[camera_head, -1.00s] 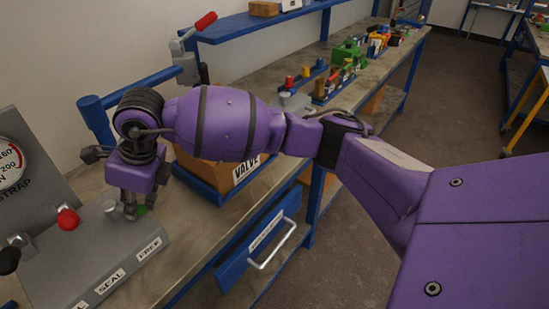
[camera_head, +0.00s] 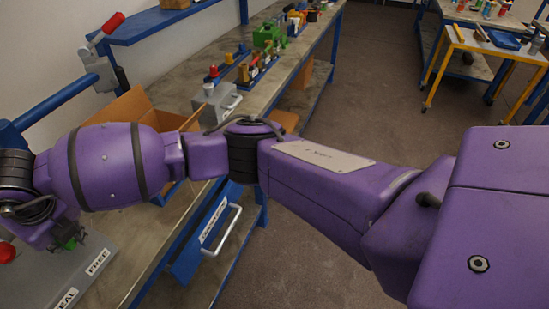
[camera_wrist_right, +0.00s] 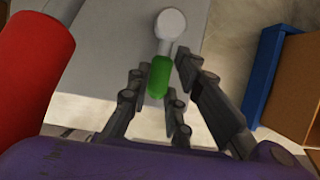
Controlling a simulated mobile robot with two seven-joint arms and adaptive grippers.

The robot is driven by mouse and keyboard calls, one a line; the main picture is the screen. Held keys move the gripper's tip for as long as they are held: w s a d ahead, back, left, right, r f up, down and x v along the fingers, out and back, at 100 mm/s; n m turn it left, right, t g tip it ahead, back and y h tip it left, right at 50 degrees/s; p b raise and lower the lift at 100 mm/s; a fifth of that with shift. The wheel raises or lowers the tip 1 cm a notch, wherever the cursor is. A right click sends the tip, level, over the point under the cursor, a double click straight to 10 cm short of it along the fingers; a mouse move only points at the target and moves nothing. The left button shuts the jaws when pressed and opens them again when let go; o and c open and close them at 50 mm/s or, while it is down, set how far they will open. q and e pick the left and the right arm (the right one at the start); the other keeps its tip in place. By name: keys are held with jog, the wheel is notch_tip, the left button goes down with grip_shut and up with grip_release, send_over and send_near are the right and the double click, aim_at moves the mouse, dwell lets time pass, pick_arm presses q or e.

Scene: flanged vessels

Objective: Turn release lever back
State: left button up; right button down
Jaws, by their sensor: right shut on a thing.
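A lever with a green grip (camera_wrist_right: 159,78) and a pale round hub (camera_wrist_right: 170,24) stands on a grey console (camera_wrist_right: 110,45). In the wrist view the fingers of my right gripper (camera_wrist_right: 161,76) lie on both sides of the green grip and are shut on it. In the head view my right gripper (camera_head: 68,238) is at the lower left, low over the console beside the FREE label (camera_head: 98,262). There the lever is mostly hidden by the gripper, with only a bit of green showing. My left gripper is not in view.
A red knob (camera_head: 7,253) is left of my gripper. A large red cylinder (camera_wrist_right: 30,62) is close by in the wrist view. An open cardboard box (camera_head: 130,103) stands behind my arm. A drawer handle (camera_head: 224,230) sticks out from the bench front.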

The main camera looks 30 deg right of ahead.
dwell(0.4)
jog(key=c, duration=1.6)
grip_release()
jog(key=v, duration=1.2)
jog(key=shift+s+f, duration=0.1)
